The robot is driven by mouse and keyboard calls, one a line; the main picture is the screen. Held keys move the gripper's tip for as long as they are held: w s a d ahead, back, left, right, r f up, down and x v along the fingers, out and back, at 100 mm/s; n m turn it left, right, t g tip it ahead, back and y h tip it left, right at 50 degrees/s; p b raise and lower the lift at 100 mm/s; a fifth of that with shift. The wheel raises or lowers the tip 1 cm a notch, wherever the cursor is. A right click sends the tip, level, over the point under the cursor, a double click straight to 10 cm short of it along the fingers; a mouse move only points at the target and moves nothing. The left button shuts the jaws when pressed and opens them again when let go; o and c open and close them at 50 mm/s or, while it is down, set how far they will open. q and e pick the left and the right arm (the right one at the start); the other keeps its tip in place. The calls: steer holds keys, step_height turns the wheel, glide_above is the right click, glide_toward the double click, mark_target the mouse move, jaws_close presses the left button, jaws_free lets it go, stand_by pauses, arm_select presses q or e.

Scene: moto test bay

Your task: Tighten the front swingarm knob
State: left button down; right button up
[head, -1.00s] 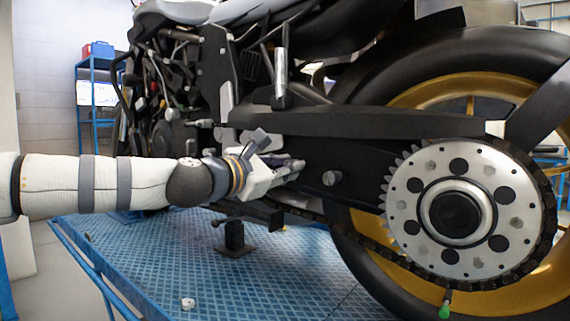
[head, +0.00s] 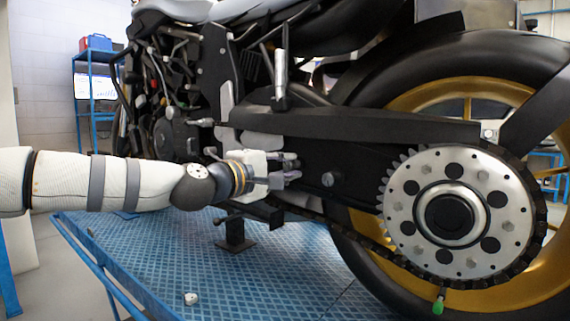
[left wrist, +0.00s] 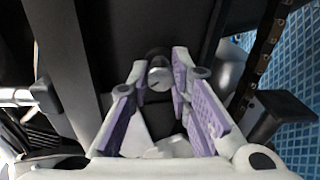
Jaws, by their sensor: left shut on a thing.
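My left gripper (head: 292,168) reaches in from the left to the side of the black swingarm (head: 365,165). In the left wrist view its purple-padded fingers are shut on the front swingarm knob (left wrist: 158,74), a small round grey knob with one fingertip on each side. My right gripper is not in view.
The rear sprocket (head: 450,212) and chain are to the right, before the gold-rimmed rear wheel (head: 400,95). A black stand (head: 235,235) is under the bike. A small white part (head: 191,298) lies on the blue platform (head: 285,275), which is otherwise mostly clear.

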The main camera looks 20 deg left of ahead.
arm_select(q)
steer(key=m, duration=0.3)
steer(key=shift+m+p, duration=0.3)
steer(key=shift+p, duration=0.05)
steer(key=shift+m+p, duration=0.35)
steer(key=shift+m, duration=1.15)
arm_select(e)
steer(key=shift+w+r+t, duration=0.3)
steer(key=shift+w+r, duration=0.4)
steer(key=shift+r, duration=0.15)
arm_select(q)
steer(key=shift+f, duration=0.1)
steer(key=c, duration=1.4)
jaws_free()
steer(key=shift+c, duration=0.2)
steer(key=v, duration=1.2)
